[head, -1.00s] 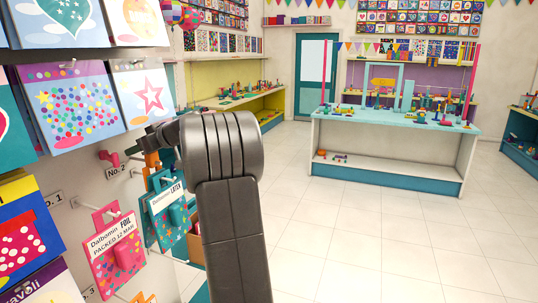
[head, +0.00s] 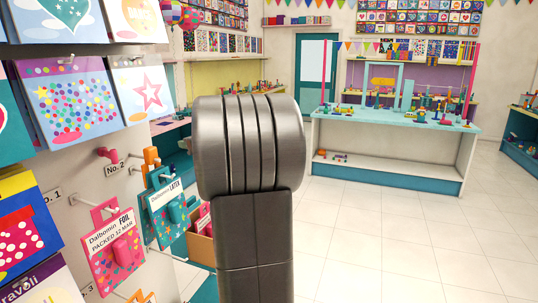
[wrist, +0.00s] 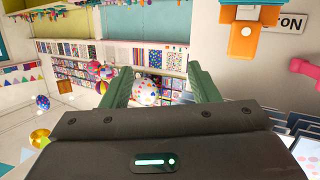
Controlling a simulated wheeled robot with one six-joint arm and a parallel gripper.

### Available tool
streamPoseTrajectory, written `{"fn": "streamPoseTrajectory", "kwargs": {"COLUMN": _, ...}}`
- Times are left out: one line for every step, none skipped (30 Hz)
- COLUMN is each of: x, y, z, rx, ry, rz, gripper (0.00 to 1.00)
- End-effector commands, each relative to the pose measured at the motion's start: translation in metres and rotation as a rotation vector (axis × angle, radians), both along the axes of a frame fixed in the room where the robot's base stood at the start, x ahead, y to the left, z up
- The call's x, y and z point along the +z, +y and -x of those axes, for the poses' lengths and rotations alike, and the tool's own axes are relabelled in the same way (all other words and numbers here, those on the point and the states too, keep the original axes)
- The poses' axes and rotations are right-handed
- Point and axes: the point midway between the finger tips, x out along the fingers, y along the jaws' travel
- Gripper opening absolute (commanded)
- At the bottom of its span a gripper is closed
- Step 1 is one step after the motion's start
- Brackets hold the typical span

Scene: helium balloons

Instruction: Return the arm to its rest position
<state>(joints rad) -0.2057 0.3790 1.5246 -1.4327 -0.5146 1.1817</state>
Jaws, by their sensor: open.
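My arm (head: 252,150) stands upright in the middle of the head view, its grey link filling the near foreground. My gripper is hidden behind it there. In the wrist view my gripper (wrist: 160,72) is open, with its two green fingers spread wide and nothing held between them. A white dotted balloon (wrist: 145,92) shows beyond the gap, well apart from the fingers.
A display wall on the left holds a pink FOIL packet (head: 113,262), a teal LATER packet (head: 168,212) and an orange item (head: 151,158), which also hangs close in the wrist view (wrist: 243,38). A teal-topped counter (head: 395,117) stands back right. The tiled floor between is clear.

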Motion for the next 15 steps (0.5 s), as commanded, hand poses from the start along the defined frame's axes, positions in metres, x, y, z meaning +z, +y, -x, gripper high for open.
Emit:
{"fn": "streamPoseTrajectory", "kwargs": {"x": -0.007, "y": -0.009, "z": 0.001, "rx": -0.028, "ry": -0.002, "rz": 0.0, "gripper": 0.55}}
{"fn": "streamPoseTrajectory", "kwargs": {"x": -0.008, "y": -0.014, "z": 0.0, "rx": -0.046, "ry": -0.004, "rz": 0.001, "gripper": 0.55}}
{"fn": "streamPoseTrajectory", "kwargs": {"x": -0.012, "y": -0.022, "z": 0.001, "rx": -0.071, "ry": -0.005, "rz": 0.002, "gripper": 0.55}}
{"fn": "streamPoseTrajectory", "kwargs": {"x": -0.014, "y": -0.027, "z": 0.001, "rx": -0.089, "ry": -0.005, "rz": 0.004, "gripper": 0.55}}
{"fn": "streamPoseTrajectory", "kwargs": {"x": -0.017, "y": -0.033, "z": 0.001, "rx": -0.108, "ry": -0.005, "rz": 0.005, "gripper": 0.55}}
{"fn": "streamPoseTrajectory", "kwargs": {"x": -0.021, "y": -0.041, "z": 0.001, "rx": -0.131, "ry": -0.004, "rz": 0.008, "gripper": 0.55}}
{"fn": "streamPoseTrajectory", "kwargs": {"x": -0.023, "y": -0.046, "z": 0.002, "rx": -0.149, "ry": -0.002, "rz": 0.009, "gripper": 0.55}}
{"fn": "streamPoseTrajectory", "kwargs": {"x": -0.025, "y": -0.051, "z": 0.002, "rx": -0.165, "ry": -0.002, "rz": 0.013, "gripper": 0.55}}
{"fn": "streamPoseTrajectory", "kwargs": {"x": -0.029, "y": -0.058, "z": 0.003, "rx": -0.186, "ry": 0.0, "rz": 0.014, "gripper": 0.55}}
{"fn": "streamPoseTrajectory", "kwargs": {"x": -0.032, "y": -0.063, "z": 0.004, "rx": -0.203, "ry": 0.003, "rz": 0.018, "gripper": 0.55}}
{"fn": "streamPoseTrajectory", "kwargs": {"x": -0.036, "y": -0.068, "z": 0.005, "rx": -0.218, "ry": 0.005, "rz": 0.02, "gripper": 0.55}}
{"fn": "streamPoseTrajectory", "kwargs": {"x": -0.039, "y": -0.075, "z": 0.006, "rx": -0.24, "ry": 0.008, "rz": 0.025, "gripper": 0.55}}
{"fn": "streamPoseTrajectory", "kwargs": {"x": -0.042, "y": -0.08, "z": 0.007, "rx": -0.254, "ry": 0.01, "rz": 0.027, "gripper": 0.55}}
{"fn": "streamPoseTrajectory", "kwargs": {"x": -0.045, "y": -0.085, "z": 0.008, "rx": -0.27, "ry": 0.015, "rz": 0.03, "gripper": 0.55}}
{"fn": "streamPoseTrajectory", "kwargs": {"x": -0.049, "y": -0.09, "z": 0.01, "rx": -0.286, "ry": 0.018, "rz": 0.035, "gripper": 0.55}}
